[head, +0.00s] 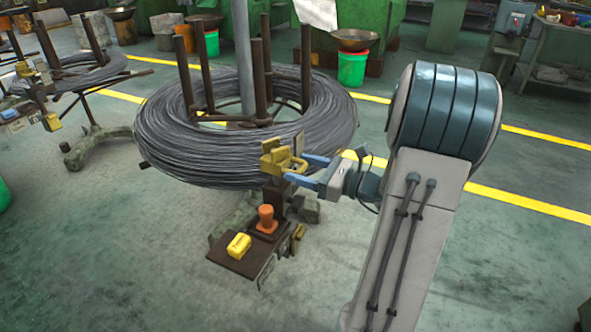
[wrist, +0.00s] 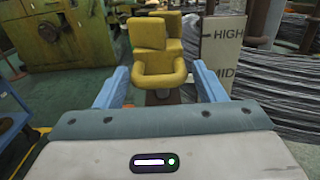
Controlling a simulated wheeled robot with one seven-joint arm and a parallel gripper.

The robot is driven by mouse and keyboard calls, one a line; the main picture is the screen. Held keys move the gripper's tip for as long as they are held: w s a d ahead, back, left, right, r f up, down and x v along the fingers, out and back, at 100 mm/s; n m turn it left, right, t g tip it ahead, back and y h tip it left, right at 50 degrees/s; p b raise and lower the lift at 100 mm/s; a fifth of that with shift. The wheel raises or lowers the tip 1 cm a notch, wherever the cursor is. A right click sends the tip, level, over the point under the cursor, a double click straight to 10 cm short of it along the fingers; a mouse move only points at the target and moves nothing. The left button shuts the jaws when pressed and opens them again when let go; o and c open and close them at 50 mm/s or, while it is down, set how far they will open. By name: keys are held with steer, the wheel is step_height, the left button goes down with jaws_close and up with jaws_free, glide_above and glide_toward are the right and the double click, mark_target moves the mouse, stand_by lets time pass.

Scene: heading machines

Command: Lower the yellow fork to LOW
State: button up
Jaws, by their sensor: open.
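The yellow fork (head: 279,157) is on a dark post in front of a large wire coil in the head view. In the wrist view the yellow fork (wrist: 158,62) stands between the two blue fingers of my gripper (wrist: 155,88). A plate (wrist: 222,50) to its right reads HIGH at the top and MID lower down; the fork's upper part is beside the HIGH mark. Any LOW mark is hidden. My gripper (head: 303,171) is open around the fork from the right in the head view; I cannot tell whether either finger touches it.
The wire coil (head: 170,135) stands close behind the fork. Below are an orange knob (head: 266,217) and a yellow block (head: 239,245) on a brown plate (head: 225,257). Another coil stand (head: 85,70) is at the left. The floor at front left is clear.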

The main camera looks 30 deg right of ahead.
steer(key=shift+x, duration=1.2)
steer(key=c, duration=1.1)
steer(key=shift+d+f+b, duration=0.1)
steer(key=shift+f+b, duration=0.85)
steer(key=shift+f, duration=1.8)
steer(key=o, duration=1.1)
steer(key=shift+f, duration=0.1)
